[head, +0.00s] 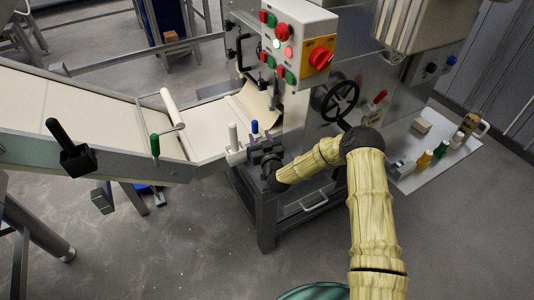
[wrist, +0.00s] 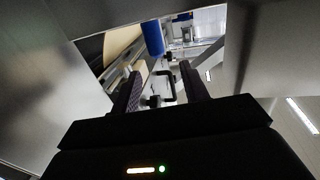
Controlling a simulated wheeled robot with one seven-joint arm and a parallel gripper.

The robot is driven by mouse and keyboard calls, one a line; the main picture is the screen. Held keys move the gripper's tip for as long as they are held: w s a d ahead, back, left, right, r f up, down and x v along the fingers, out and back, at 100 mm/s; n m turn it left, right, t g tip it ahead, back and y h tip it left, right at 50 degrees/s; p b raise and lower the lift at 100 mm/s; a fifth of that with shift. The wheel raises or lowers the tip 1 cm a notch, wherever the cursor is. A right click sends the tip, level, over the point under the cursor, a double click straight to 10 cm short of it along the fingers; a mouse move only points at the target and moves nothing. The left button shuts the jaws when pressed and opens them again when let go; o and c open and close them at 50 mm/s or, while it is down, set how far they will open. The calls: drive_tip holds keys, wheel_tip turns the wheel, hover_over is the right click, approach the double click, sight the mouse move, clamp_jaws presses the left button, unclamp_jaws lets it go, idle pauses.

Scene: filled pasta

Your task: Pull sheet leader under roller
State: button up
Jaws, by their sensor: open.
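The cream sheet lies on the sloping conveyor, and its leader (head: 258,103) curls up at the machine's opening. A curved cream edge, probably the leader (wrist: 119,43), shows in the upper left of the wrist view. A pale roller (head: 169,109) on a bracket with a green handle sits across the conveyor, left of the leader. My gripper (head: 258,148) is at the conveyor's machine end, just below the blue-topped part. In the wrist view my gripper (wrist: 161,76) has its two dark fingers apart, with nothing held between them. The leader's contact with any roller is hidden.
A blue knob (head: 254,126) and a white upright handle (head: 233,137) stand close to my gripper. The control box (head: 292,40) overhangs behind it. A black handwheel (head: 340,101) is to the right. A side shelf (head: 425,168) holds bottles. Open floor lies in front.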

drive_tip(key=v, duration=0.8)
drive_tip(key=shift+d, duration=0.1)
